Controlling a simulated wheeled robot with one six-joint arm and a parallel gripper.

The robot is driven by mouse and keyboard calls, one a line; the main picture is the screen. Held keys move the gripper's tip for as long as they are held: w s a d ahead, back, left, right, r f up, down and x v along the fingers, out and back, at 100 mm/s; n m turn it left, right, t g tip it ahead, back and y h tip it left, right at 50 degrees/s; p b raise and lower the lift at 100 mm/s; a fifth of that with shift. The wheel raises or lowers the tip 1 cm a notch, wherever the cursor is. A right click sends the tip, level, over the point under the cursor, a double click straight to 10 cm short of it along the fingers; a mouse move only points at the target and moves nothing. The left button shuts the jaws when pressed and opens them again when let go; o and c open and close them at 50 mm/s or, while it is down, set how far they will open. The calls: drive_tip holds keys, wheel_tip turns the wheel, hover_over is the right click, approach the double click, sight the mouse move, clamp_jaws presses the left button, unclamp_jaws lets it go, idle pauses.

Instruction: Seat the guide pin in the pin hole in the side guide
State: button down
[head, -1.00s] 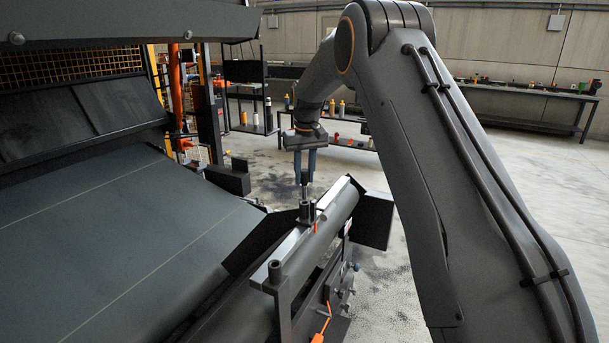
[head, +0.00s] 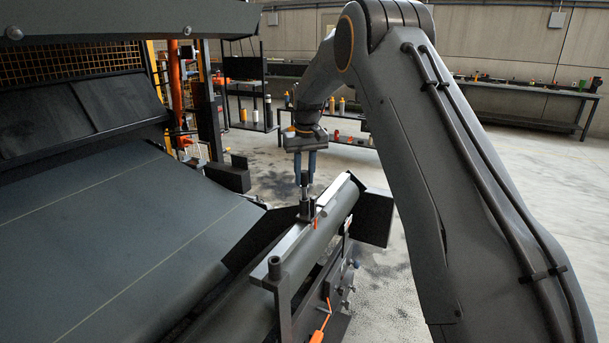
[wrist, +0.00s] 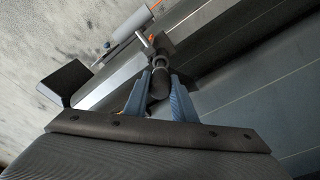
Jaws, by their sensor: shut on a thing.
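My gripper (head: 304,178) is shut on the guide pin (head: 304,190), a dark, roughly upright cylinder with a lighter metal section. The side guide (head: 328,204) is a long rail with a pale top edge beside the belt. A dark block with a collar (head: 306,211) stands on it, directly below the pin. The pin's lower end meets the collar in the head view; I cannot tell how deep it sits. In the wrist view the pin (wrist: 159,85) lies between the blue fingers, lined up with a ring (wrist: 160,62). The hole's mouth is hidden.
A wide dark belt (head: 110,240) fills the left. A second collar (head: 275,267) stands at the guide's near end. A dark plate (head: 373,217) juts out at its far right. An orange-handled part (head: 320,330) hangs below.

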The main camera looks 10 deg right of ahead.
sight(305, 186)
drive_tip(key=shift+f+b, duration=0.75)
drive_tip(key=shift+f, duration=1.35)
drive_tip(key=c, duration=1.4)
unclamp_jaws()
drive_tip(key=shift+s+r+b, duration=0.25)
drive_tip(key=shift+r+b, duration=0.5)
drive_tip(key=shift+r, duration=1.2)
drive_tip(key=shift+s+r+b, duration=0.2)
drive_tip(key=shift+r+b, duration=0.5)
drive_tip(key=shift+r, duration=1.2)
drive_tip(key=s+f, duration=0.4)
drive_tip(key=s, duration=0.9)
drive_tip(key=s+d+f+m+b, duration=0.1)
drive_tip(key=s+f, duration=0.4)
drive_tip(key=s, duration=0.8)
drive_tip(key=s+d+f+b, duration=0.1)
drive_tip(key=s+f, duration=0.4)
drive_tip(key=s, duration=0.8)
drive_tip(key=shift+d+f, duration=0.15)
drive_tip(key=shift+d, duration=0.1)
